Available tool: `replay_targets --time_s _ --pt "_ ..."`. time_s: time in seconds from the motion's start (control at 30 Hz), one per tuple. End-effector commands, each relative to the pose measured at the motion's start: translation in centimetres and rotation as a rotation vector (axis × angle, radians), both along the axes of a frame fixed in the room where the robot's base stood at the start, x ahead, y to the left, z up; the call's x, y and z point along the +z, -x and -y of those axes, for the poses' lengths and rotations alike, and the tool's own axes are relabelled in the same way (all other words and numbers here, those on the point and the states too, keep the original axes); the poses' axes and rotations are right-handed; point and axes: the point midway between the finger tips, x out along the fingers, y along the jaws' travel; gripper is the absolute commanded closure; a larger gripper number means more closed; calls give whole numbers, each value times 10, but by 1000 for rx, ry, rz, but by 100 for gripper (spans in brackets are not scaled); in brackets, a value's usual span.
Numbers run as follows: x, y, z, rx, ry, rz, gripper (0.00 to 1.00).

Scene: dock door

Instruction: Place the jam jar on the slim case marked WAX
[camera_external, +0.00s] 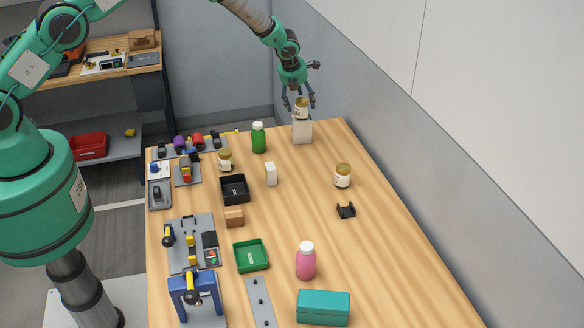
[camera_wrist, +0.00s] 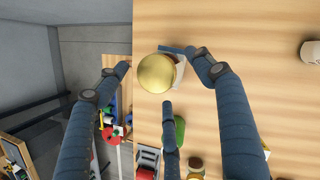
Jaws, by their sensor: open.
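A jam jar (camera_external: 302,110) with a gold lid and pale label stands upright on top of a white slim case (camera_external: 302,132) at the far end of the table. Any marking on the case is too small to read. My gripper (camera_external: 300,99) is just above and around the jar, its fingers open and spread. In the wrist view the gold lid of the jar (camera_wrist: 157,73) shows between the open fingers (camera_wrist: 162,76), with part of the white case (camera_wrist: 180,72) behind it. I cannot tell whether any finger touches the jar.
A green bottle (camera_external: 258,138) stands left of the case. Two similar jars stand nearer, one left (camera_external: 226,160) and one right (camera_external: 342,176). A small white box (camera_external: 271,174) and a black tray (camera_external: 234,189) are mid-table. A grey wall (camera_external: 400,165) runs along the right.

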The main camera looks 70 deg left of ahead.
Motion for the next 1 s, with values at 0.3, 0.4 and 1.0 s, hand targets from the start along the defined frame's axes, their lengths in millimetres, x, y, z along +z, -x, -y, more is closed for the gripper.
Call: replay_targets --time_s 0.3,0.4,1.0 --pt "34 9 10 -1 -1 2 32" --pt "46 13 13 -1 -1 0 32" --pt "97 28 28 -1 0 0 32"
